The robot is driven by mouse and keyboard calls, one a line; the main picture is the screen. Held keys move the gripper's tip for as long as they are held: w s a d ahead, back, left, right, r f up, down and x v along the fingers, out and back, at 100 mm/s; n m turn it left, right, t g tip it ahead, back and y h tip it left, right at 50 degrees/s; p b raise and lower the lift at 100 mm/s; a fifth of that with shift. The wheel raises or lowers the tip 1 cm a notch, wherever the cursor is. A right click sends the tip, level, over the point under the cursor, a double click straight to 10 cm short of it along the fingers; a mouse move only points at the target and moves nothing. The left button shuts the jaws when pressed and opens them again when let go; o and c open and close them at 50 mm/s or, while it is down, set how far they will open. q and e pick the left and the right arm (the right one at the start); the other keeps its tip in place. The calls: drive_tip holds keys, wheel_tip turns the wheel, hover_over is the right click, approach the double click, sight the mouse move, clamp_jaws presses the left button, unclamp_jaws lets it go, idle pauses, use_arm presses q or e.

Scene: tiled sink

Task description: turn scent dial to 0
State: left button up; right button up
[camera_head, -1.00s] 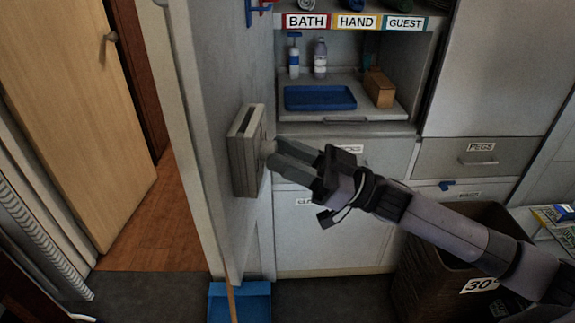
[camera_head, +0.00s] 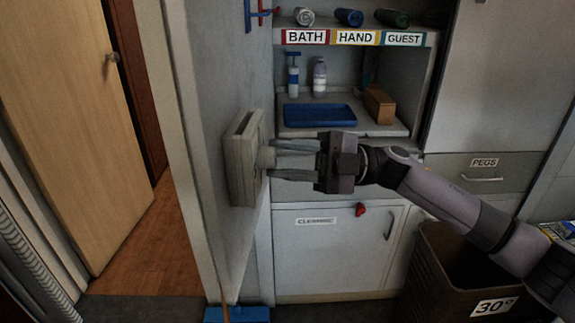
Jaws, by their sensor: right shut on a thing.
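The scent dial is a small pale round knob (camera_head: 266,157) on the side of a grey-white box (camera_head: 242,160) fixed to the wall at the middle left. My right gripper (camera_head: 277,160) reaches in from the right, its two fingers pointing left, and is shut on the knob. The fingers lie one above the other, at the knob's upper and lower sides. The dial's marks and numbers cannot be read from this angle. My left gripper does not show.
A shelf unit behind holds a blue tray (camera_head: 320,115), two bottles and a brown box (camera_head: 379,106). A dark basket (camera_head: 460,275) marked 30 stands at lower right. A blue dustpan (camera_head: 237,314) is on the floor below. An open door (camera_head: 75,130) is at left.

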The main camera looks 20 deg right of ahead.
use_arm(q)
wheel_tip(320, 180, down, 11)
drive_tip(key=b, duration=1.3)
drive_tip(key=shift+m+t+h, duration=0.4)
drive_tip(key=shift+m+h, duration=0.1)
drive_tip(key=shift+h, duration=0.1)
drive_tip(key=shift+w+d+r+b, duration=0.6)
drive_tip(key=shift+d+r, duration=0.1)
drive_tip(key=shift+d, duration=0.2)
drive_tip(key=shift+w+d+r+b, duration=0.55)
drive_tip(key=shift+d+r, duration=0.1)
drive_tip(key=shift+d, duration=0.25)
use_arm(e)
drive_tip(key=shift+s+a+r+n+t+h, duration=0.2)
drive_tip(key=shift+n+t+h, duration=1.3)
drive_tip(key=shift+n, duration=2.85)
drive_tip(key=shift+s+r+n+t+h, duration=0.25)
drive_tip(key=shift+n+t+h, duration=1.25)
drive_tip(key=shift+n, duration=2.9)
drive_tip(key=shift+s+a+r+n+t+h, duration=0.2)
drive_tip(key=shift+n+t+h, duration=1.3)
drive_tip(key=shift+n, duration=2.85)
